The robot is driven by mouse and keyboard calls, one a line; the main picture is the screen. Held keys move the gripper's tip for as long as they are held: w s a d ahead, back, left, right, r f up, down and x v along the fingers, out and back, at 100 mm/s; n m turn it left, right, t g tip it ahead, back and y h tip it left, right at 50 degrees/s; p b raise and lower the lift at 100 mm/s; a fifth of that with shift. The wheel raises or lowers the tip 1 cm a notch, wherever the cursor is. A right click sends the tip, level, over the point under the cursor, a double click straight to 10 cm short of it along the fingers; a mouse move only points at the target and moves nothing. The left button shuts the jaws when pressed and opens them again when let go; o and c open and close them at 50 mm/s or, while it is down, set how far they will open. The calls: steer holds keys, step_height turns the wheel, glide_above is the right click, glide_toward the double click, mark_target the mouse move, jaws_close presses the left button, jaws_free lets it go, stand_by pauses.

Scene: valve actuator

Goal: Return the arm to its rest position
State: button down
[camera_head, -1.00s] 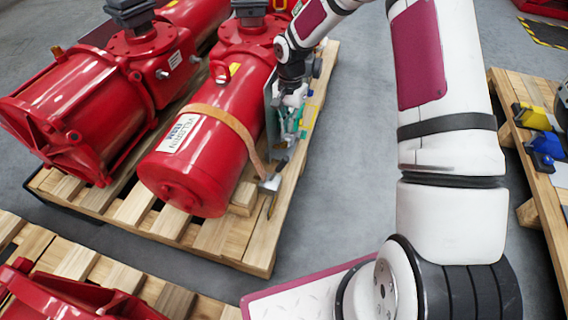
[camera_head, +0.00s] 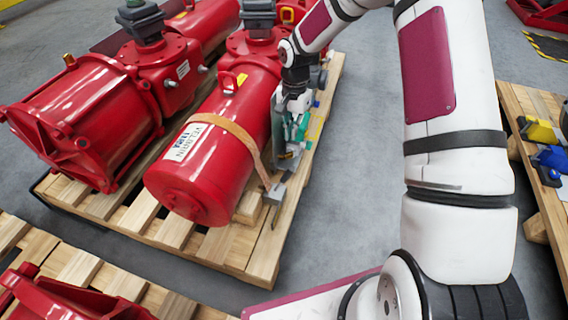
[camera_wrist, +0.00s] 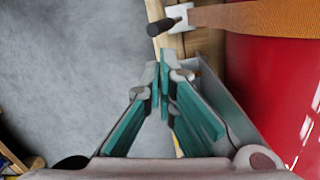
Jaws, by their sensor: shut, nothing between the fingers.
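My gripper (camera_head: 286,150) is at the end of my arm in the head view, close beside the right side of a red valve actuator (camera_head: 203,165) that lies strapped on a wooden pallet. The wrist view shows my gripper (camera_wrist: 163,75) with its green-lined fingers tapering together at the tips, shut with nothing between them. An orange strap (camera_head: 236,132) runs over the actuator to a metal buckle (camera_head: 275,193), which hangs near the pallet's edge below my gripper. The strap and buckle also show at the top of the wrist view. A grey plate stands between my fingers and the actuator.
The wooden pallet (camera_head: 231,246) carries a second red actuator (camera_head: 85,115) at left. Another pallet with red parts (camera_head: 75,295) is at lower left. A pallet at right holds yellow and blue items (camera_head: 549,160). Grey floor (camera_head: 365,140) between the pallets is clear.

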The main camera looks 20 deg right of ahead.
steer(key=s+d+r+n+h, duration=0.1)
steer(key=s+r+n, duration=0.1)
steer(key=s+r, duration=0.85)
steer(key=s+d+r+n+h, duration=0.1)
steer(key=s+r+n+h, duration=0.1)
steer(key=s+r, duration=0.8)
steer(key=s+a+r+n+t+y, duration=0.15)
steer(key=s+r, duration=0.25)
steer(key=s, duration=0.7)
steer(key=s+a+r+n+g+y, duration=0.1)
steer(key=s+r+n, duration=0.2)
steer(key=s, duration=0.9)
step_height(320, 180, up, 37)
steer(key=t+p, duration=0.4)
steer(key=p, duration=3.1)
steer(key=shift+w, duration=0.3)
steer(key=shift+d+n+t, duration=0.1)
steer(key=shift+n+t, duration=0.15)
